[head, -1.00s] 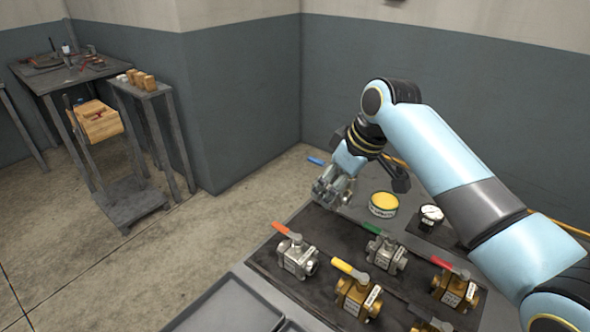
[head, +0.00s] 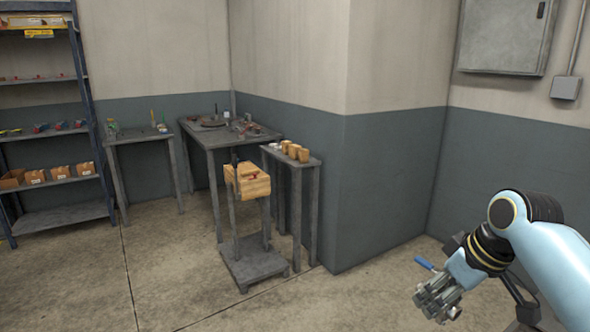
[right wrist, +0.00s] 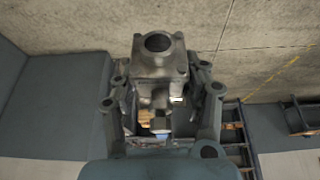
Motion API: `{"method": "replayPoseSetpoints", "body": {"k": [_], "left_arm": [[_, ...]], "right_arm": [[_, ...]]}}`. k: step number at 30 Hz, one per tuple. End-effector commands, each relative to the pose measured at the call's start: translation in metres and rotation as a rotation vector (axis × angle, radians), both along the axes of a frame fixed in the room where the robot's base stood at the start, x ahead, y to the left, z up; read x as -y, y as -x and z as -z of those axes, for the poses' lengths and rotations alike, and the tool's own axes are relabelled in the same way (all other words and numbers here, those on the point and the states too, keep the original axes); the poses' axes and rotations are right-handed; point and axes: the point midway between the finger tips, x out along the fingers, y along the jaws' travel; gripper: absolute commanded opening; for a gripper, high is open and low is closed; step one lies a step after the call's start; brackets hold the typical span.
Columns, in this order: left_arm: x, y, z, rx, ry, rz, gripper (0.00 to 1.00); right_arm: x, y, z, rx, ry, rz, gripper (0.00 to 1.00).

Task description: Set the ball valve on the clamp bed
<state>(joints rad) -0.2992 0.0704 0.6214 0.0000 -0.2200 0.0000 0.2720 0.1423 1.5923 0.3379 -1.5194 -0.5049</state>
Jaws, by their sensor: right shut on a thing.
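My right gripper (head: 440,302) is at the lower right of the head view, shut on a metal ball valve with a blue lever (head: 424,263). In the right wrist view the grey valve body (right wrist: 158,62) sits between the two fingers (right wrist: 161,108), its round bore toward the camera. The valve is held in the air, apart from any surface. I cannot tell for certain which thing is the clamp bed; the far dark table (head: 205,138) bears a flat round item and small parts too small to make out. My left gripper is not in view.
A narrow table (head: 300,160) with small wooden blocks stands by the wall corner (head: 345,200). Shelves (head: 50,150) and a side table (head: 140,137) are at left. The front floor is clear.

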Motion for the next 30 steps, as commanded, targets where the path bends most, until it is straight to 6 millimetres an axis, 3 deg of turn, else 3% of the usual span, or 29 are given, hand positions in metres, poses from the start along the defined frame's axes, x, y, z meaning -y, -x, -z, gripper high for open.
{"method": "replayPoseSetpoints", "body": {"k": [6, 15, 24, 30], "left_arm": [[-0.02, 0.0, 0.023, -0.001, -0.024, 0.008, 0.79], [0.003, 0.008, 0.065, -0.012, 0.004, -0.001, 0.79], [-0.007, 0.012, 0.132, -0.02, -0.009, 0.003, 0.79], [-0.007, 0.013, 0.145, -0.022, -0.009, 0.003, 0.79]], "right_arm": [[0.0, 0.0, 0.025, 0.0, 0.001, 0.0, 0.0], [0.0, 0.0, 0.066, -0.002, 0.0, 0.0, 0.0], [0.0, 0.003, 0.139, -0.014, 0.0, 0.0, 0.0], [0.0, 0.003, 0.154, -0.015, 0.0, 0.0, 0.0]]}}
